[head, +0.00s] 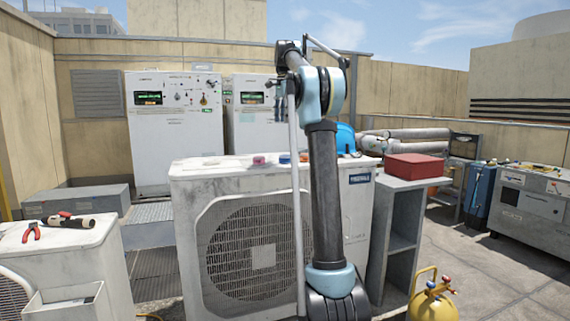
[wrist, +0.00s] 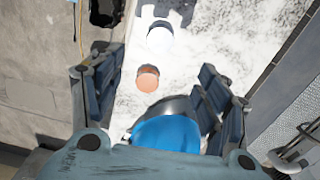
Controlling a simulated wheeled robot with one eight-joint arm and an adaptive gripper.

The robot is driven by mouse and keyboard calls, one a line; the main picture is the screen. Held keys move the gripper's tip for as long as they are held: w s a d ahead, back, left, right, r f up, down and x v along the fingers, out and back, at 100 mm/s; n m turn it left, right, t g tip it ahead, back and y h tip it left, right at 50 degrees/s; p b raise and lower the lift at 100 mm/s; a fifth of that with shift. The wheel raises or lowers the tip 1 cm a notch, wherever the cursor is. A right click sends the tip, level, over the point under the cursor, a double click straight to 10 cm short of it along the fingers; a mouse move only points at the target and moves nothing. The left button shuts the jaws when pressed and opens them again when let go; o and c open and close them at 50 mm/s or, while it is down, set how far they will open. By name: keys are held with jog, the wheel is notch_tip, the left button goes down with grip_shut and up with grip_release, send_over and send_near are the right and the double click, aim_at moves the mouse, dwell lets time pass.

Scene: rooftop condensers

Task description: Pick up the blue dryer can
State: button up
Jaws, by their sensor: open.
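A bright blue rounded thing, which looks like the blue dryer can, shows in the wrist view (wrist: 168,134) with a dark grey part along its upper edge. It is low in the picture, between the bases of my fingers and partly covered by my gripper's body. In the head view, a blue rounded shape (head: 345,138) shows beside my arm above the condenser top; I cannot tell for sure that it is the same thing. My gripper (wrist: 152,88) is open, fingers spread to both sides, with nothing clamped. In the head view my gripper is hidden behind my arm.
An orange round piece (wrist: 148,78) and a white one (wrist: 160,38) stand on the worn white top. The head view shows small pink (head: 258,160) and blue (head: 285,158) pieces on the condenser (head: 185,220). A red box (head: 415,167) sits on the grey shelf at right.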

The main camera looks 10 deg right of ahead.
send_over(285, 156)
jog(key=w, duration=0.1)
notch_tip(285, 156, down, 12)
jog(key=shift+a+f, duration=0.1)
jog(key=shift+w+d+f, duration=0.1)
jog(key=shift+f, duration=1.2)
jog(key=shift+d+f, duration=0.1)
jog(key=shift+f, duration=1.2)
jog(key=c, duration=1.2)
